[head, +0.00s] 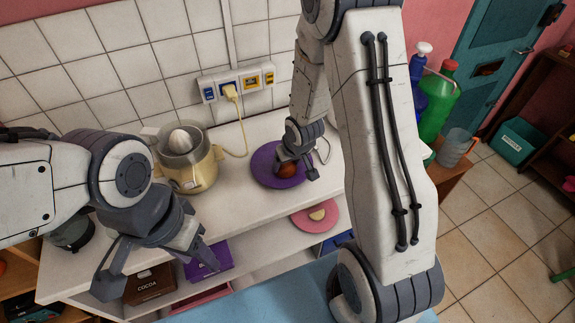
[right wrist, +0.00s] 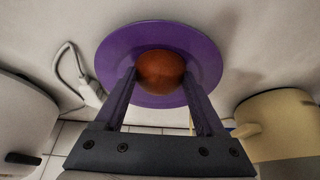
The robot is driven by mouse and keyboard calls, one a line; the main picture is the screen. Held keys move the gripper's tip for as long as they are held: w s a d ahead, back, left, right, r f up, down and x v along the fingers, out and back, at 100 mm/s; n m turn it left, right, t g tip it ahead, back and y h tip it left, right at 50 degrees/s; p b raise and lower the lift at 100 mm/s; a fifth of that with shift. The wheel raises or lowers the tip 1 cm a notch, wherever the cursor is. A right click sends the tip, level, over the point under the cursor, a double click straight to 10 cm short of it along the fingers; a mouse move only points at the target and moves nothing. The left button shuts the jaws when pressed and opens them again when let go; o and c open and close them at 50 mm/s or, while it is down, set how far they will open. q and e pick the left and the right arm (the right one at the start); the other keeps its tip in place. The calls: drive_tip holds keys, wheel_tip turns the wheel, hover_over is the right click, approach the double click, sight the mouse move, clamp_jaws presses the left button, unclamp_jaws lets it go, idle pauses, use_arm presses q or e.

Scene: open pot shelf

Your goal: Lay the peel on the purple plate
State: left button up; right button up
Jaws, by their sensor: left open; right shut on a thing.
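The purple plate (head: 262,172) lies on the white counter near the wall, and it also fills the upper middle of the right wrist view (right wrist: 112,50). The peel, a rounded orange-brown piece (head: 286,170), is between the fingers of my right gripper (head: 296,172). In the right wrist view the peel (right wrist: 160,69) shows over the plate's middle, with a finger on each side. I cannot tell whether it touches the plate. My left gripper (head: 158,276) is open and empty, in front of the counter's left part.
A cream juicer (head: 186,166) stands left of the purple plate. Purple and brown cocoa boxes (head: 148,284) sit below. Green bottle (head: 437,105) and clear jug (head: 455,148) stand at right.

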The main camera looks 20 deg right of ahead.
drive_tip(key=shift+f, duration=0.1)
drive_tip(key=o, duration=1.2)
drive_tip(key=shift+o, duration=0.2)
drive_tip(key=shift+s+r, duration=0.1)
drive_tip(key=shift+r, duration=0.35)
drive_tip(key=p+v, duration=0.7)
drive_tip(key=v, duration=0.4)
drive_tip(key=s+a+r+n+g, duration=0.1)
drive_tip(key=s+a+r+n, duration=0.1)
drive_tip(key=s+a+r, duration=0.2)
drive_tip(key=s+a+r+n+g, duration=0.2)
drive_tip(key=s+a+r, duration=0.2)
drive_tip(key=s+a, duration=0.3)
drive_tip(key=s+a+r+n+g, duration=0.1)
drive_tip(key=s+a+r+n, duration=0.2)
drive_tip(key=s, duration=0.7)
drive_tip(key=shift+s+a+r+y, duration=0.25)
drive_tip(key=shift+a+r+y, duration=0.15)
drive_tip(key=shift+a+r, duration=0.65)
drive_tip(key=shift+a+f+b, duration=0.1)
drive_tip(key=shift+f+b, duration=0.15)
drive_tip(key=shift+b, duration=0.1)
